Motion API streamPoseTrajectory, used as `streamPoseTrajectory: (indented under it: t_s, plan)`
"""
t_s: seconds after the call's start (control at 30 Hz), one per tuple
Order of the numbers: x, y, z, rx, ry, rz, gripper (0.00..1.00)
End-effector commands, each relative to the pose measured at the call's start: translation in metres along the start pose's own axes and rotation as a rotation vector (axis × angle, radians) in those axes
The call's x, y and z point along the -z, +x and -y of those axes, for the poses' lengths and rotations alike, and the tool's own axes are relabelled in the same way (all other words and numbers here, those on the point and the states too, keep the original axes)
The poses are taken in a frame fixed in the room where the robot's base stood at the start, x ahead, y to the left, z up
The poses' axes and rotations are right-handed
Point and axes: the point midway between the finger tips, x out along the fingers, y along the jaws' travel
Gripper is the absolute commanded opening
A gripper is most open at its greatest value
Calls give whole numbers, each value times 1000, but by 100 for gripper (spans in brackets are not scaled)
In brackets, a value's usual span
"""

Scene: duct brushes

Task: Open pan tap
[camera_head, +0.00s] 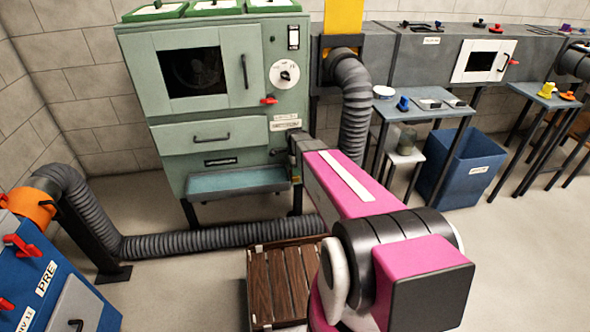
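A green cabinet (225,110) stands against the back wall with a dark window, a drawer and a blue-grey pan (238,181) along its lower front. My pink arm reaches from the lower right towards the cabinet's lower right side. Its dark far end, at my gripper (294,150), is close to the cabinet front. The fingers cannot be made out, and whether they touch anything is hidden.
A ribbed grey hose (200,241) runs along the floor from the blue machine (50,275) at left. A wooden slatted crate (284,285) stands below my arm. A small table (425,108) and blue bin (462,170) stand at right. Floor is open at lower right.

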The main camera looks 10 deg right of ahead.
Motion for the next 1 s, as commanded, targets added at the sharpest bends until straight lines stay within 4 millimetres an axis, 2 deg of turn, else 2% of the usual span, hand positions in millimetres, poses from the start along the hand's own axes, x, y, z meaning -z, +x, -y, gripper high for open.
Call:
streamPoseTrajectory:
  t_s: [0.27, 0.3, 0.37, 0.4, 0.43, 0.77, 1.0]
  plan:
    - [0, 2, 0, 0, 0, 0, 38]
    - [0, 2, 0, 0, 0, 0, 35]
    - [0, 2, 0, 0, 0, 0, 16]
    - [0, 2, 0, 0, 0, 0, 2]
    - [0, 2, 0, 0, 0, 0, 0]
    - [0, 2, 0, -1, -22, 0, 0]
    - [0, 2, 0, -1, -132, 0, 0]
